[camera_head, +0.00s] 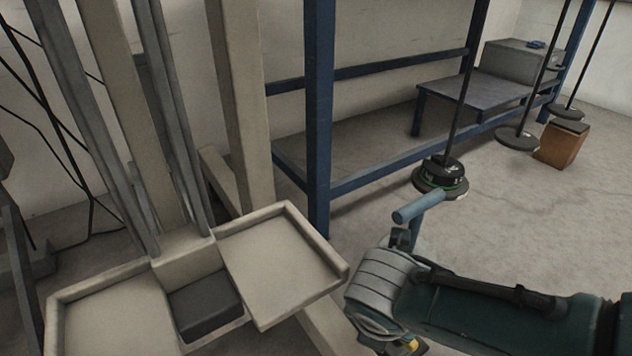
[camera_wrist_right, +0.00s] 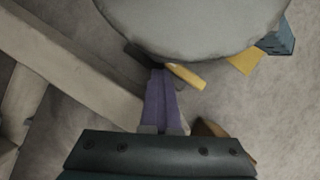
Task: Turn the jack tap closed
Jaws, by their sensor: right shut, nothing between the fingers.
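My right gripper (camera_wrist_right: 160,76) is shut and empty in the right wrist view, its two purple fingers together. Its tips lie beside a yellow bar (camera_wrist_right: 187,76) that shows from under a large grey rounded body (camera_wrist_right: 195,25); I cannot tell if they touch. A second yellow piece (camera_wrist_right: 245,60) and a blue-green part (camera_wrist_right: 277,38) are to the right. In the head view a blue-green crossbar (camera_head: 418,206) stands above the grey banded part at the end of the dark green arm. I cannot tell which part is the tap. The right fingers are hidden there. My left gripper is not in view.
A beige frame with two shallow trays (camera_head: 282,262) stands at the left front. A blue rack post (camera_head: 318,110) rises behind it. Round weights on rods (camera_head: 440,175) stand beyond. A beige floor beam (camera_wrist_right: 75,75) runs left of the gripper.

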